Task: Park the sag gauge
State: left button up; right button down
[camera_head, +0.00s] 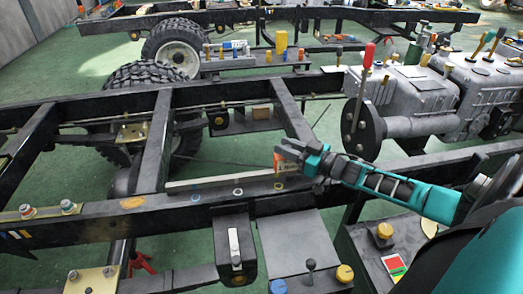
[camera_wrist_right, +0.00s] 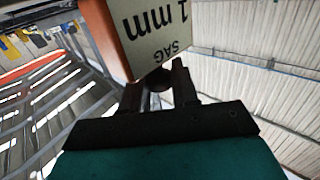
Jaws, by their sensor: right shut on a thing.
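The sag gauge (camera_head: 281,162) is a small orange block with a pale face, at the front chassis rail in the head view. In the right wrist view the gauge (camera_wrist_right: 155,35) shows an orange side and a pale face lettered "1 mm SAG", upside down. My right gripper (camera_head: 299,160) is shut on it, with both fingertips (camera_wrist_right: 158,88) at its lower edge. The gauge is at the right end of a long pale strip (camera_head: 220,181) lying along the rail; I cannot tell whether they touch. My left gripper is not in view.
The black chassis rail (camera_head: 140,216) bears several coloured rings. A dark box with a light lever (camera_head: 235,245) hangs on its near side. A grey plate (camera_head: 300,240) with knobs lies right of it. A grey engine (camera_head: 425,95) and a red-topped lever (camera_head: 368,58) stand behind my right arm.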

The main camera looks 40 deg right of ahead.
jog(key=d, duration=0.1)
jog(key=s+d, duration=0.1)
jog(key=d, duration=0.1)
jog(key=s+d, duration=0.1)
jog(key=shift+d+r, duration=0.2)
jog(key=shift+d, duration=0.1)
jog(key=shift+s+d+r+b, duration=0.1)
jog(key=shift+s+d+b, duration=0.25)
jog(key=shift+d, duration=0.4)
jog(key=c, duration=1)
grip_release()
jog(key=shift+o, duration=0.2)
jog(key=shift+s, duration=0.15)
